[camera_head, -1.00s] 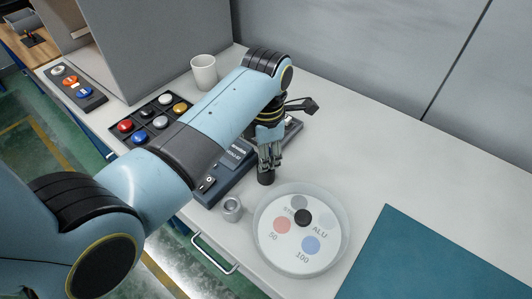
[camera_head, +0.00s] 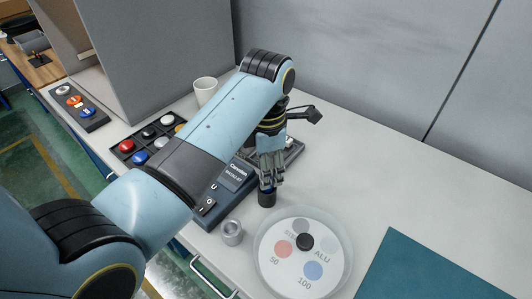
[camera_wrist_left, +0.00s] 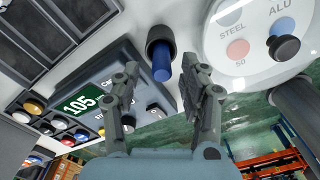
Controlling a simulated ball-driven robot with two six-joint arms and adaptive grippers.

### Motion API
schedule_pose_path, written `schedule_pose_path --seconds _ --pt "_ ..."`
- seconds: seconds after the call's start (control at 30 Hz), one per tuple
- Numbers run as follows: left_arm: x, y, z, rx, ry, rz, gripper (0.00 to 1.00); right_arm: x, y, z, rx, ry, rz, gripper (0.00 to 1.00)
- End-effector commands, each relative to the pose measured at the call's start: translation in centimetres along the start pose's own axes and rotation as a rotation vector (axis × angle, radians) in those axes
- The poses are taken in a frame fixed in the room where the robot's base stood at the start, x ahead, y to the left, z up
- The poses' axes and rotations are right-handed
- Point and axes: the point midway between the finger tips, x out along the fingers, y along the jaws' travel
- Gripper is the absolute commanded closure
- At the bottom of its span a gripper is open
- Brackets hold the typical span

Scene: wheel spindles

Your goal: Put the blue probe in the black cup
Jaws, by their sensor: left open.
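The black cup (camera_head: 267,199) stands upright on the bench, just in front of the dark instrument; it also shows in the left wrist view (camera_wrist_left: 158,35). The blue probe (camera_wrist_left: 162,66) sits in the cup with its blue end sticking out of the mouth. A little of that blue shows under the fingers in the head view (camera_head: 267,188). My left gripper (camera_head: 271,180) points down just above the cup. In the left wrist view its fingers (camera_wrist_left: 160,82) are spread apart, on either side of the probe's end, with nothing clearly held. My right gripper is out of view.
The dark instrument (camera_head: 231,184) stands behind and left of the cup. A metal ring-like cup (camera_head: 232,232) and a round pale dish (camera_head: 262,262) with a black knob (camera_head: 305,242) are close in front. A white mug (camera_head: 205,89) stands farther back. A teal mat (camera_head: 435,268) lies right.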

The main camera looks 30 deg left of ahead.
Motion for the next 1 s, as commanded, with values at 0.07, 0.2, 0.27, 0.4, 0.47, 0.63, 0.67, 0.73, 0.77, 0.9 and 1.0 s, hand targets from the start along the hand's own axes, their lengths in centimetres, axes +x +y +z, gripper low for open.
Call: schedule_pose_path --seconds 0.07,0.2,0.27,0.4,0.47,0.63,0.67,0.73,0.77,0.9,1.0 --pt "-1.5 0.3 -0.1 0.0 -0.005 0.005 0.57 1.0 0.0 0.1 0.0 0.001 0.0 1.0" --pt "-4.5 0.2 -0.1 -0.001 -0.002 0.002 0.57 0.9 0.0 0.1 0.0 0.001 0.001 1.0" --pt "-5.5 0.3 -0.1 -0.001 -0.002 0.003 0.57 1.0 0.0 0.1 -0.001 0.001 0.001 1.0" --pt "-6.9 0.2 -0.2 -0.001 -0.001 0.001 0.57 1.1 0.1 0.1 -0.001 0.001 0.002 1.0" --pt "-7.1 0.2 -0.2 -0.001 0.0 0.0 0.57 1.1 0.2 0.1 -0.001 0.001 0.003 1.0" --pt "-7.2 0.2 -0.2 -0.001 0.001 0.0 0.57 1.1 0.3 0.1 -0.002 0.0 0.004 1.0" --pt "-7.2 0.2 -0.2 -0.001 0.001 0.0 0.57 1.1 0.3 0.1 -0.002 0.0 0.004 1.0" --pt "-7.2 0.2 -0.2 -0.001 0.001 0.0 0.57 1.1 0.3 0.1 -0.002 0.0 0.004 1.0" --pt "-7.2 0.2 -0.2 -0.001 0.001 0.0 0.57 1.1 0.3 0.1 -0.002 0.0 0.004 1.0" --pt "-7.2 0.2 -0.2 0.0 0.0 0.0 0.57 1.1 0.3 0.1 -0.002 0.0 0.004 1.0" --pt "-7.2 0.2 -0.2 0.0 0.001 0.0 0.57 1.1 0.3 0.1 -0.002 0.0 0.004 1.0"
